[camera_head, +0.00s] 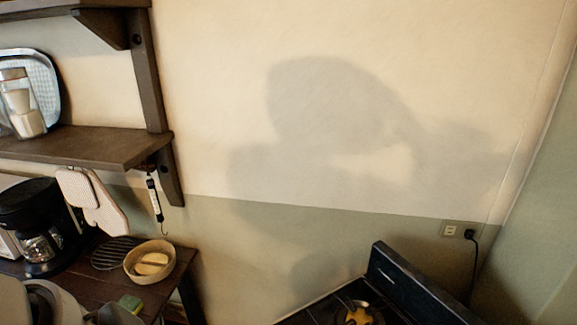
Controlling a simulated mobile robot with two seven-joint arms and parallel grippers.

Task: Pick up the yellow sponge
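A small sponge (130,303), green on top with a yellowish side, lies near the front edge of the dark wooden counter (172,283) at the lower left. Grey rounded shapes at the bottom left are close to it, and I cannot tell whether they are part of my arm. Neither gripper can be made out in this view.
A round wooden bowl (150,262) with bread-like pieces stands behind the sponge, beside a dark wire rack (113,253). A black coffee maker (38,228) is at left. A wall shelf (95,147) hangs above. A black stove (392,300) is lower right.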

